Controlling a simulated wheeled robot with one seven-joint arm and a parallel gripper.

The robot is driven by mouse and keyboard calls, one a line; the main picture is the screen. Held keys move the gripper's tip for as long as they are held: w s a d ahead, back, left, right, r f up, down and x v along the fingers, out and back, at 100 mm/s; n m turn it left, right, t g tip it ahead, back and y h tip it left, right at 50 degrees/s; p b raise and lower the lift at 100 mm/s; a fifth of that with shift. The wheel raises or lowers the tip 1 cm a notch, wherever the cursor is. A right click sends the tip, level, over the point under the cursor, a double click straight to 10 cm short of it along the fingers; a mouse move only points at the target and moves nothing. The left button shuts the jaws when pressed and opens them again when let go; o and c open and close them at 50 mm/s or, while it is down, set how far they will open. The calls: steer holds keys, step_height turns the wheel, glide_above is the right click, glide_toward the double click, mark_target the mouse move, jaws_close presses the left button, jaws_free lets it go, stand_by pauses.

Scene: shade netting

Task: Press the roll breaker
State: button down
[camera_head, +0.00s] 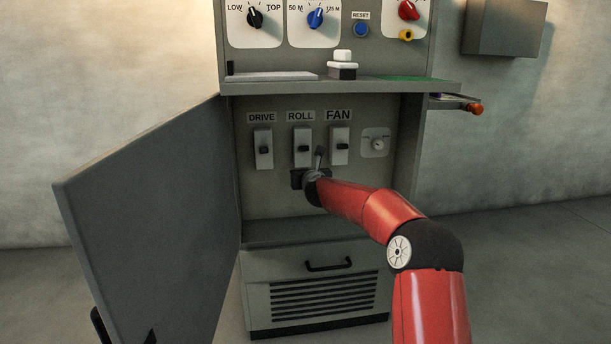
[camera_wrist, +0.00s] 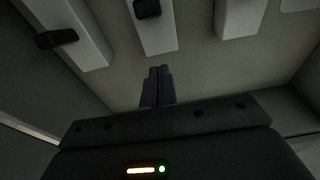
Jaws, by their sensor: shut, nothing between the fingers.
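The roll breaker (camera_head: 302,139) is a light grey upright block with a dark toggle, under the ROLL label, between the DRIVE breaker (camera_head: 263,152) and the FAN breaker (camera_head: 339,139). My gripper (camera_head: 319,152) is shut and empty, with its fingers pointing up beside the lower right of the roll breaker. In the wrist view the shut fingers (camera_wrist: 159,72) point at the lower end of the middle block, the roll breaker (camera_wrist: 158,35), whose dark toggle is at the top edge. A gap shows between fingertips and block; I cannot tell its depth.
The cabinet door (camera_head: 150,200) stands open at the left. A shelf (camera_head: 400,86) overhangs the breakers, with a white object (camera_head: 342,58) on it. A small round knob (camera_head: 377,143) is right of the FAN breaker. A drawer handle (camera_head: 328,265) is below.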

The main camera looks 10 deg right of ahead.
steer(key=s+r, duration=0.6)
steer(key=s, duration=0.1)
steer(key=shift+r+b, duration=0.2)
steer(key=shift+b, duration=0.2)
steer(key=shift+s, duration=0.1)
